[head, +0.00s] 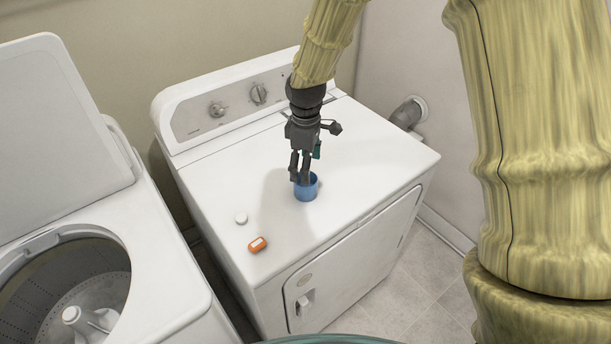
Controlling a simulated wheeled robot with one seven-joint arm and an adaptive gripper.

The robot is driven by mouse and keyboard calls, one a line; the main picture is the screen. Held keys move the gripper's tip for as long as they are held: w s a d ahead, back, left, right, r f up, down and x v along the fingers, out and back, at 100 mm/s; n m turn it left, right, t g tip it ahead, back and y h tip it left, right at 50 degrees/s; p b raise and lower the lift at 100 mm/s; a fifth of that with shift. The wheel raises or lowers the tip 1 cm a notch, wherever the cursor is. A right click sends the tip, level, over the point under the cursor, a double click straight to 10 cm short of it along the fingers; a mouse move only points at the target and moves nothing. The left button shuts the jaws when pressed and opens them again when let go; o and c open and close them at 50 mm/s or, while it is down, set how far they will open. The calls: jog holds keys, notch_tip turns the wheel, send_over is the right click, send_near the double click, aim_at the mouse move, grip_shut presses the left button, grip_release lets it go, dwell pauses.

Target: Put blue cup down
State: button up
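The blue cup (307,191) is upright at the white dryer's top (345,150), toward its front middle. It looks to be at the surface, but I cannot tell whether its base touches it. My gripper (299,179) points down at the cup. Its two dark fingers are close together at the cup's left rim, one seemingly outside and one inside, with the wall between them. The fingers hide part of the rim and the inside.
An orange bottle (257,245) lies and a small white round object (241,218) sits left of the cup on the dryer. An open washer (165,245) stands at the left. The dryer's top right is clear.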

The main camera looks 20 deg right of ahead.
jog(key=shift+r+b, duration=0.7)
jog(key=shift+r, duration=2.05)
